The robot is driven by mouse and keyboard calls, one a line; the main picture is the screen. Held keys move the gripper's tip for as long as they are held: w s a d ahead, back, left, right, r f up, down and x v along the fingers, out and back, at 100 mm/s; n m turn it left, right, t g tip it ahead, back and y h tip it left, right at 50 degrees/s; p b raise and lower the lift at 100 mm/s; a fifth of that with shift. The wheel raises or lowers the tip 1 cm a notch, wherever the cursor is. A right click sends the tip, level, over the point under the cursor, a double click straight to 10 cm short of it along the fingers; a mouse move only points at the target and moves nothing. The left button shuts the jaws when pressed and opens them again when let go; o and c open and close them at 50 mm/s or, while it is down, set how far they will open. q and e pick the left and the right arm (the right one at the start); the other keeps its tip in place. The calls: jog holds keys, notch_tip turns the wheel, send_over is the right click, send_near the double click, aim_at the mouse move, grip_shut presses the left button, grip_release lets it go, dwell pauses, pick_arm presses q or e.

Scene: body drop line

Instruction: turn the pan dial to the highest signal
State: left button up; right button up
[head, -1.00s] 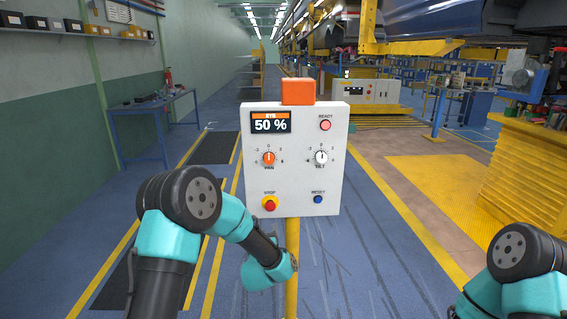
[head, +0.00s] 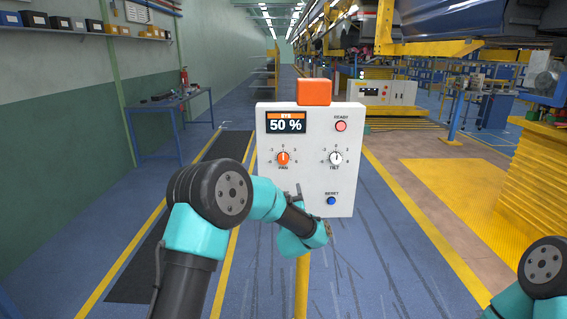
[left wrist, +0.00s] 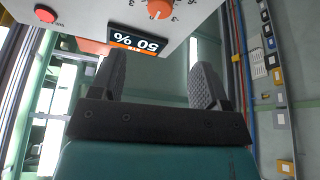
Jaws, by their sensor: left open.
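The white control panel (head: 310,180) stands upright on a yellow post ahead of me. Its orange pan dial (head: 283,158) is at the left, with its white mark pointing about straight up. The display (head: 286,122) above it reads 50 %. In the left wrist view the pan dial (left wrist: 160,9) and display (left wrist: 135,42) appear upside down at the top. My left gripper (left wrist: 158,85) is open and empty, its fingers apart from the dial. In the head view my left arm covers the panel's lower left, and its fingers are mostly hidden. My right gripper is out of view.
The panel also carries a white tilt dial (head: 336,158), a red ready lamp (head: 341,126) and a blue reset button (head: 331,201). An orange box (head: 314,92) tops it. A blue table (head: 170,110) stands at the back left. Floor around the post is clear.

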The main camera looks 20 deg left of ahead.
aim_at(283, 160)
pick_arm(q)
jog(key=x, duration=1.4)
jog(key=shift+w+a, duration=0.15)
jog(key=shift+w, duration=0.05)
jog(key=c, duration=0.9)
jog(key=shift+m, duration=0.5)
jog(key=m+h, duration=0.2)
jog(key=m, duration=0.2)
jog(key=shift+t+h, duration=0.3)
jog(key=shift+t, duration=0.1)
jog(key=shift+a+r+m+h, duration=0.1)
jog(key=shift+m+h, duration=0.55)
jog(key=shift+m, duration=0.7)
jog(key=shift+m+h, duration=0.65)
jog(key=shift+m, duration=0.7)
jog(key=o, duration=0.9)
